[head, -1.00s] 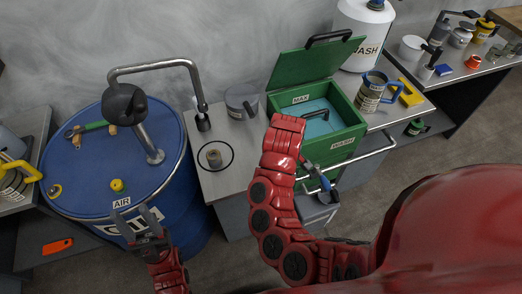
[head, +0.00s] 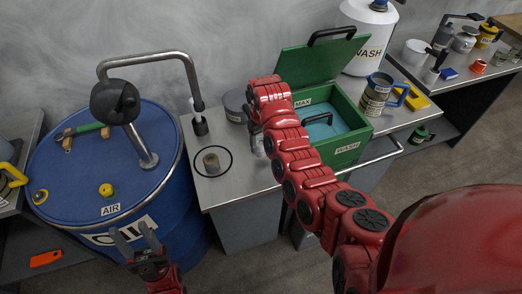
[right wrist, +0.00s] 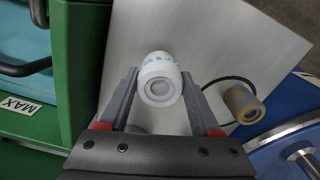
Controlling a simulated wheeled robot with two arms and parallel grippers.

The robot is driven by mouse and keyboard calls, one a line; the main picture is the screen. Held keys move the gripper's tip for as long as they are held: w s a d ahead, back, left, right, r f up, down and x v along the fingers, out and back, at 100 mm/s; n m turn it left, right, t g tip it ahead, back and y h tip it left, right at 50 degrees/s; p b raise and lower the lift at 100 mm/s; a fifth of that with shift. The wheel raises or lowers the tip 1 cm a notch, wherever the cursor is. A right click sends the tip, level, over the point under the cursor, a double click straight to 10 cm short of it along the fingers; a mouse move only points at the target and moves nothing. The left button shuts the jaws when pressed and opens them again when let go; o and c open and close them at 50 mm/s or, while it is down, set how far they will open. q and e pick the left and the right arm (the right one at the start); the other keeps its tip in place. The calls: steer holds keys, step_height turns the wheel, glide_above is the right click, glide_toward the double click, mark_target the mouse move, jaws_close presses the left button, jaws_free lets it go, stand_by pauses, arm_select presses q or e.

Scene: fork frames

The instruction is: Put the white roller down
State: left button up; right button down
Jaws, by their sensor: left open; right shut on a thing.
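The white roller (right wrist: 160,82) is a short white cylinder with pale blue marks on its side and a round recess in its end. In the right wrist view my right gripper (right wrist: 160,94) has its two grey fingers on either side of it, shut on it, over the bare grey counter (head: 238,190). I cannot tell whether the roller touches the counter. In the head view my right arm mostly hides this gripper. My left gripper (head: 135,234) is open and empty in front of the blue drum (head: 75,185).
A brown roller (head: 211,164) stands inside a black ring on the counter, and shows in the right wrist view (right wrist: 243,103). The green wash box (head: 346,140), lid open, is to the right. The counter's front middle is clear.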

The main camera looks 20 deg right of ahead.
mark_target(261, 149)
steer(key=shift+f+p, duration=0.25)
steer(key=shift+p, duration=0.1)
step_height(261, 149, down, 2)
steer(key=shift+f+p, duration=0.1)
steer(key=shift+p, duration=0.4)
steer(key=shift+f, duration=0.3)
steer(key=shift+w+f, duration=0.1)
steer(key=shift+f, duration=0.2)
steer(key=shift+c, duration=0.5)
jaws_free()
